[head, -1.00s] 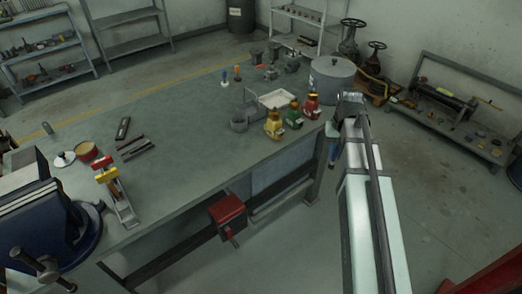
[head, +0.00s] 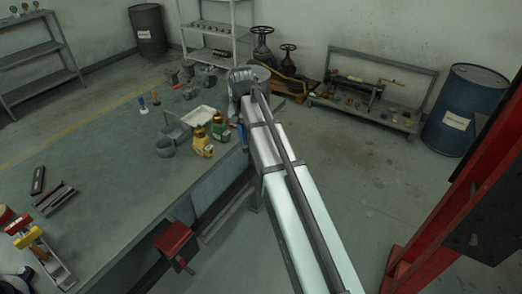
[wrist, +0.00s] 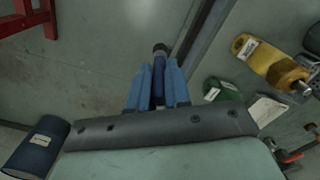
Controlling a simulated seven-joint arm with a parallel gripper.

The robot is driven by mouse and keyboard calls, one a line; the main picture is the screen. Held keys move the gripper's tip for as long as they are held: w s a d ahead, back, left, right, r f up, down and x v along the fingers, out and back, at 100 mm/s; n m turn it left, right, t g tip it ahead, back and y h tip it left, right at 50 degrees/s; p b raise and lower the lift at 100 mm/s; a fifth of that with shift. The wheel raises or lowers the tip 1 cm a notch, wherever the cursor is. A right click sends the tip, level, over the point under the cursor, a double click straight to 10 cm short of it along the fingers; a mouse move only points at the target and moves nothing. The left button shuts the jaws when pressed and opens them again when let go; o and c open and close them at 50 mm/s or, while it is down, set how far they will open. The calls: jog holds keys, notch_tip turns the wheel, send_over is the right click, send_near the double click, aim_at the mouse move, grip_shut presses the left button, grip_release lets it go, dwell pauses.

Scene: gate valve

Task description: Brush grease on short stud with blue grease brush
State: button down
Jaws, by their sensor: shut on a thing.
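My gripper shows in the wrist view (wrist: 157,88), its blue fingers shut on a slim dark blue thing with a dark round end, which looks like the blue grease brush (wrist: 159,58). Its far end points away over the floor beside the table edge, touching nothing that I can see. In the head view my arm hides most of the gripper; a bit of blue shows by the table's right edge. I cannot make out the short stud in either view.
A parts stand (head: 365,105), a blue drum (head: 467,108) and a red frame (head: 455,170) stand right.

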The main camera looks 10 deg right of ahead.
jog(key=w+a+r+m, duration=0.2)
jog(key=w+a+r, duration=0.1)
jog(key=a+r, duration=0.3)
jog(key=w+a+r+m, duration=0.1)
jog(key=w+a+r, duration=0.25)
jog(key=a, duration=0.45)
jog(key=w+a+r+m, duration=0.25)
jog(key=a+r, duration=0.25)
jog(key=a, duration=0.3)
jog(key=a+f+n, duration=0.2)
jog(key=a+n, duration=0.1)
jog(key=a, duration=2)
jog(key=s+a+f+n, duration=0.25)
jog(key=s+a, duration=0.35)
jog(key=a, duration=0.8)
jog(key=s+a+f+n, duration=0.1)
jog(key=s+a+f, duration=0.2)
jog(key=s+a, duration=0.75)
jog(key=s+a+f+n, duration=0.2)
jog(key=s+a, duration=0.1)
jog(key=a, duration=1.4)
jog(key=shift+w+a+f, duration=0.1)
jog(key=shift+f, duration=1.45)
jog(key=shift+w+a+f, duration=0.1)
jog(key=shift+f, duration=1.45)
jog(key=shift+f, duration=0.5)
